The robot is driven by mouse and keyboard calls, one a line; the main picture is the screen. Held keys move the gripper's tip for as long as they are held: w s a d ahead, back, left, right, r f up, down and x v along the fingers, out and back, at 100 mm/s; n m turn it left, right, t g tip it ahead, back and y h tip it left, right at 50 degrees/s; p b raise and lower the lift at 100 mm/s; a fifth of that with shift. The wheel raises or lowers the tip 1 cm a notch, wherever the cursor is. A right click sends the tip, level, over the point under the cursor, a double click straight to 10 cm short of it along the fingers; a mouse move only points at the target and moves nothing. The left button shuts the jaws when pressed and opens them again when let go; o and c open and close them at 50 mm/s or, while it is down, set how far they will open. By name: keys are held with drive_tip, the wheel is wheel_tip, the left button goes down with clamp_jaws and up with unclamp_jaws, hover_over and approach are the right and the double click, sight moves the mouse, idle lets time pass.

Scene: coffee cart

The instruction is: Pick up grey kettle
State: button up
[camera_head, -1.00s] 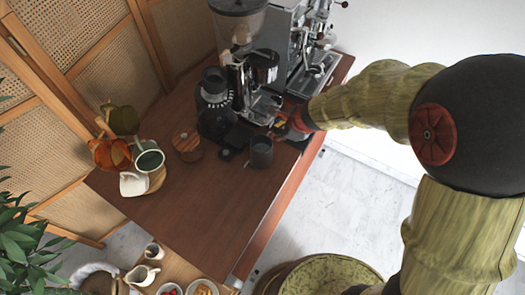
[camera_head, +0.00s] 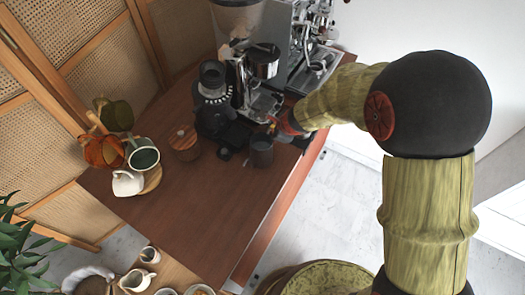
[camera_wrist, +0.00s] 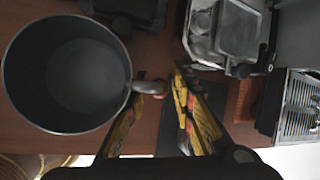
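The grey kettle (camera_head: 261,153) is a small dark grey open-topped pitcher. It stands upright on the wooden cart top, in front of the coffee machines. In the wrist view the kettle (camera_wrist: 80,78) fills the left side, seen from above and empty, with its handle pointing right. My gripper (camera_head: 282,125) is just right of the kettle in the head view, partly hidden by my arm. In the wrist view my gripper (camera_wrist: 160,92) has its two yellow-and-black fingers apart. The handle's end shows between the fingertips. I cannot tell whether either finger touches it.
A black grinder (camera_head: 213,98) and a silver espresso machine (camera_head: 308,50) stand close behind the kettle. A round wooden-lidded jar (camera_head: 184,142) is to the left. The front cart top is clear.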

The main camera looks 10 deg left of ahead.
drive_tip(key=shift+c, duration=0.9)
drive_tip(key=c, duration=0.4)
clamp_jaws()
